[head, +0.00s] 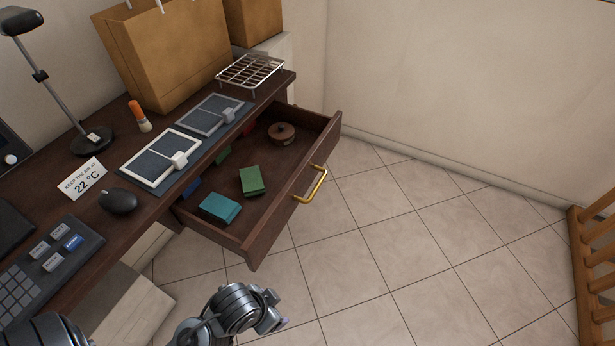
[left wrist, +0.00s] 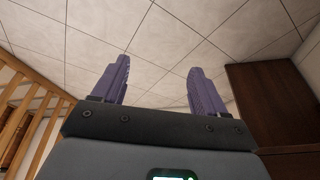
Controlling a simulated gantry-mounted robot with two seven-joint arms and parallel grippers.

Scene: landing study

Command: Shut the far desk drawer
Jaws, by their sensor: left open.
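The far desk drawer (head: 262,222) is a dark brown wooden drawer, pulled well out from the desk (head: 62,285) over the floor. Its front carries a brass bow handle (head: 311,184). Inside lie a teal box (head: 219,208), a green box (head: 252,180) and a round brown item (head: 281,133). My left gripper (head: 272,312) is below the drawer's near corner in the head view, apart from the handle. In the left wrist view its two purple fingers (left wrist: 158,85) are spread and empty. My right gripper is not in view.
A dark wooden panel (left wrist: 275,105) stands right of the fingers in the left wrist view. A wooden railing (head: 592,260) is at the far right. Tiled floor (head: 420,240) before the drawer is clear. A mouse (head: 118,200), lamp (head: 50,85) and wire rack (head: 250,72) are on the desk.

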